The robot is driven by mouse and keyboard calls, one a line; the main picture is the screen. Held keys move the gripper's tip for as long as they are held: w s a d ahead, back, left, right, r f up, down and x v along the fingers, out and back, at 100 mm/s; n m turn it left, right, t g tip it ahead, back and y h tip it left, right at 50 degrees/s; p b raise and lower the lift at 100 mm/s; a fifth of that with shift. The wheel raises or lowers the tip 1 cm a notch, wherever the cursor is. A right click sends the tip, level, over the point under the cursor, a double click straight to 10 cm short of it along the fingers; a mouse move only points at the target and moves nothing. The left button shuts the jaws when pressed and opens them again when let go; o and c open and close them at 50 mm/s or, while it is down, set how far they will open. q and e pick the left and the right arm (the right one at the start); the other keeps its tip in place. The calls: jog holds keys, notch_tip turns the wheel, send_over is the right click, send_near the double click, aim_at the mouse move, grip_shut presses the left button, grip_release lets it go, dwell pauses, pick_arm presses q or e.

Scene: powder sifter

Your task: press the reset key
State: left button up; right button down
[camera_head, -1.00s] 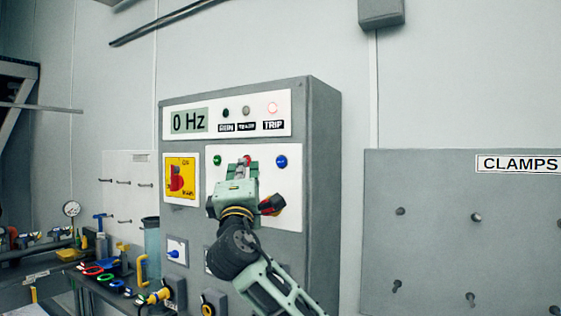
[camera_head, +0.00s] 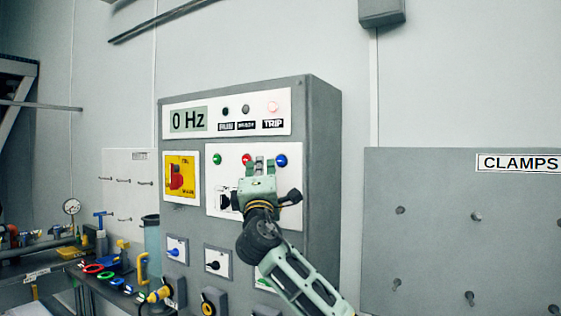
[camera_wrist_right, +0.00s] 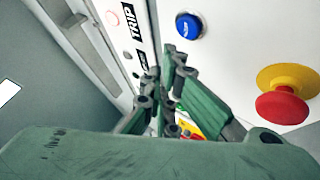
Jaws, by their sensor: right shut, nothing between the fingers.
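A blue button (camera_head: 281,160), with small unreadable lettering, is on the white panel of the grey control cabinet. It also shows in the right wrist view (camera_wrist_right: 189,26) with white marks on its face. No key is clearly labelled reset. My right gripper (camera_head: 264,163) is shut and empty in front of the panel, between the red button (camera_head: 246,160) and the blue one. In the right wrist view its fingertips (camera_wrist_right: 172,66) appear just short of the blue button, apart from it. My left gripper is out of view.
A red mushroom button on a yellow base (camera_wrist_right: 283,104) is near the fingers in the wrist view. The display (camera_head: 188,120) reads 0 Hz and the TRIP lamp (camera_head: 273,107) glows. A green button (camera_head: 217,159) and a red-yellow rotary switch (camera_head: 180,178) are further left.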

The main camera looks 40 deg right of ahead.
jog(key=shift+w+d, duration=0.4)
jog(key=shift+d, duration=0.4)
jog(key=shift+d, duration=0.1)
dwell(0.8)
jog(key=shift+w+d, duration=0.1)
jog(key=shift+d, duration=0.2)
jog(key=shift+w+d, duration=0.2)
jog(key=shift+d, duration=0.2)
dwell(0.8)
jog(key=shift+a, duration=0.1)
jog(key=shift+s+a, duration=0.35)
jog(key=shift+a, duration=0.2)
jog(key=shift+a, duration=0.2)
